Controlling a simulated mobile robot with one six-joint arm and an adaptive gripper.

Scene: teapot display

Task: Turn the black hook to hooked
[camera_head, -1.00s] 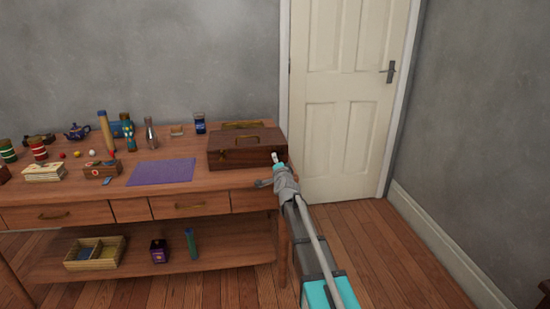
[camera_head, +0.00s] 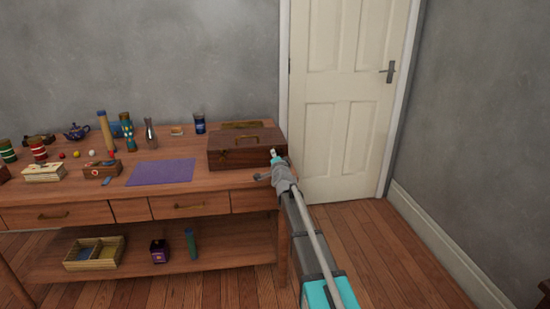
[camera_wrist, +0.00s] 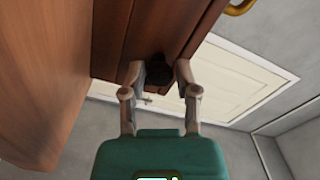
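A dark brown wooden box (camera_head: 230,155) with a handle on its lid stands at the right end of the table. My gripper (camera_wrist: 159,72) is at the box's right front corner. In the wrist view a small black piece, which looks like the black hook (camera_wrist: 159,70), lies between my two fingertips, against the wood of the box (camera_wrist: 150,25). The fingers are a short way apart, one on each side of it. I cannot tell whether both touch it. In the head view my gripper (camera_head: 274,156) hides this spot, and the hook's turn cannot be read.
The wooden table (camera_head: 225,183) carries a purple mat (camera_head: 162,172), a dark blue jar (camera_head: 199,124), a metal bottle (camera_head: 151,135) and several small objects left of the box. A cream door (camera_head: 340,110) stands behind, to the right. The floor right of the table is free.

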